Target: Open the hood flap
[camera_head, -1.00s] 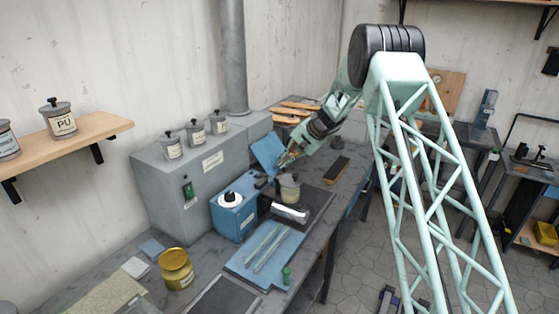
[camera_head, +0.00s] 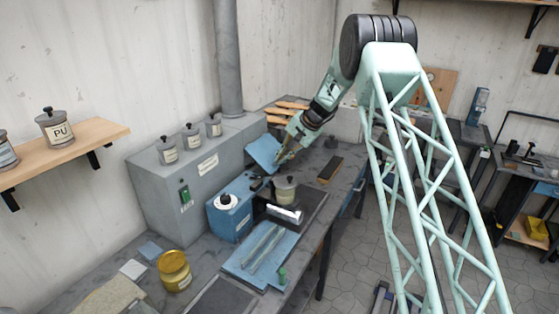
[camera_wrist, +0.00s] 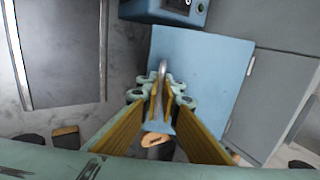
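The hood flap (camera_head: 264,151) is a flat blue panel standing tilted at the front of the grey hood box, beside the blue machine. In the wrist view the flap (camera_wrist: 205,62) fills the upper middle, with a thin grey handle (camera_wrist: 162,70) on it. My gripper (camera_head: 281,158) is at the flap's right side in the head view. In the wrist view my gripper (camera_wrist: 162,98) has its yellow-padded fingers close on both sides of the handle and appears shut on it. The exact contact is partly hidden by the fingers.
The grey hood box (camera_head: 205,175) carries several small pots. A blue machine (camera_head: 232,212), a lidded pot (camera_head: 285,188) and a dark tray (camera_head: 309,212) stand close to my gripper. A yellow tin (camera_head: 174,268) is nearer. A dark-topped block (camera_head: 331,168) lies to the right.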

